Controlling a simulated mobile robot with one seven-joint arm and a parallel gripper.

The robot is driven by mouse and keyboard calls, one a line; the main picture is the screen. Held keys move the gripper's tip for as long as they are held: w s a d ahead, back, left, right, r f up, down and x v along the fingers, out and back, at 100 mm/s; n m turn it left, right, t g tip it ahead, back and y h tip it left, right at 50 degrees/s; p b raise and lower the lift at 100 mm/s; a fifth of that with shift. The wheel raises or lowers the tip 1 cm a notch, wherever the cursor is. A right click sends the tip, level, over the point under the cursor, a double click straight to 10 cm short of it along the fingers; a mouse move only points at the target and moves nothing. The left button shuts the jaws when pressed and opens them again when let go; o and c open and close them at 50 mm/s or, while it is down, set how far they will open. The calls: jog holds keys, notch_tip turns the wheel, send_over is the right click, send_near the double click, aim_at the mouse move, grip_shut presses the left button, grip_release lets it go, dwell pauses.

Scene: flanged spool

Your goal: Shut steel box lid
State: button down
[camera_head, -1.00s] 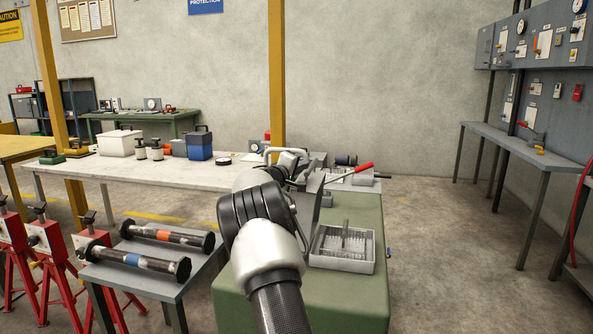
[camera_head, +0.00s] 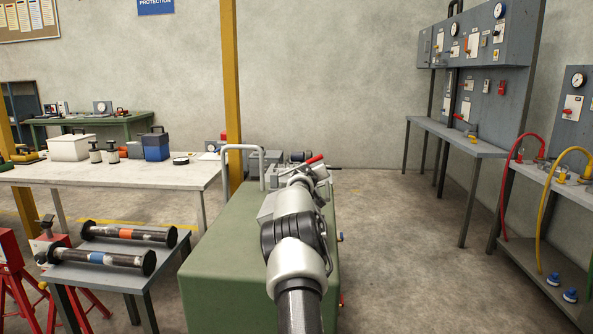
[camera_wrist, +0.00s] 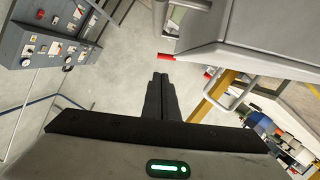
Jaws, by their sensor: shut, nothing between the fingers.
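My gripper (camera_wrist: 160,78) shows in the wrist view with its two dark fingers together and nothing between them. In the head view my own arm hides the gripper and the body of the steel box. A grey slanted panel (camera_head: 267,207), which looks like part of the steel box's lid, shows just left of my arm. In the wrist view a large grey metal body (camera_wrist: 255,38) fills the upper right, to the right of the fingertips and apart from them in the picture. I cannot tell whether it is the box. Whether the lid is open is hidden now.
The green bench (camera_head: 225,265) lies under my arm. A red-tipped handle (camera_head: 315,159) sticks up at its far end and also shows in the wrist view (camera_wrist: 166,57). A pale metal rail (camera_head: 240,148) stands at the far left. Open floor (camera_head: 400,250) lies right of the bench.

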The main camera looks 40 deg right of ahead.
jog(key=s+d+f+m, duration=0.1)
jog(key=f, duration=0.1)
jog(key=s+d+f+m+y, duration=0.1)
jog(key=s+f, duration=0.1)
jog(key=s+d+f+m+t, duration=0.1)
jog(key=d+f, duration=0.1)
jog(key=shift+s+m, duration=0.25)
jog(key=shift+m, duration=0.15)
jog(key=s+d+f+m, duration=0.1)
jog(key=s+d+f, duration=0.1)
jog(key=f, duration=0.8)
jog(key=shift+s+d+f+y, duration=0.15)
jog(key=shift+s+d+y, duration=0.25)
jog(key=shift+s, duration=0.3)
